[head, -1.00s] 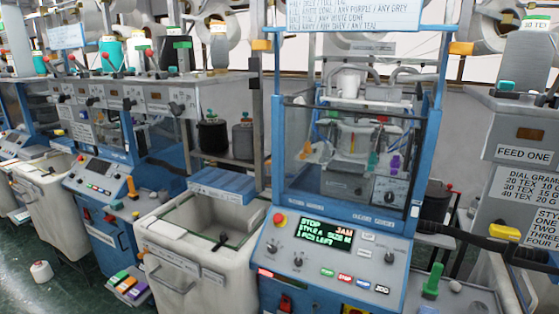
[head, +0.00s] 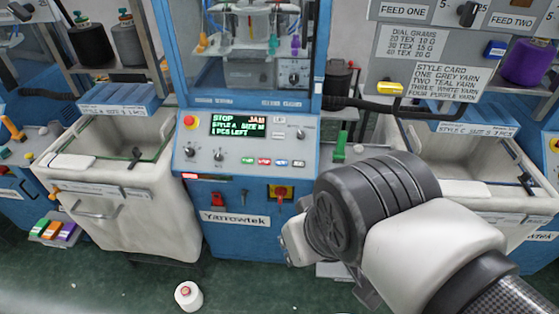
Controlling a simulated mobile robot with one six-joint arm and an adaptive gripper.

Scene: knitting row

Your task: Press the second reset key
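A row of small coloured keys (head: 273,162) sits on the sloping blue-and-grey control panel (head: 205,140) of the middle knitting machine. Green, red and blue keys show in it, with another at the right end. Their labels are too small to read, so I cannot tell which is the second reset key. The panel's display (head: 239,126) reads STOP, JAM, STYLE A SIZE M, 1 PCS LEFT. My arm reaches in from the lower right, in front of and below the panel.
A red stop button on a yellow base (head: 190,121) and several knobs share the panel. Off-white bins (head: 105,195) stand on both sides.

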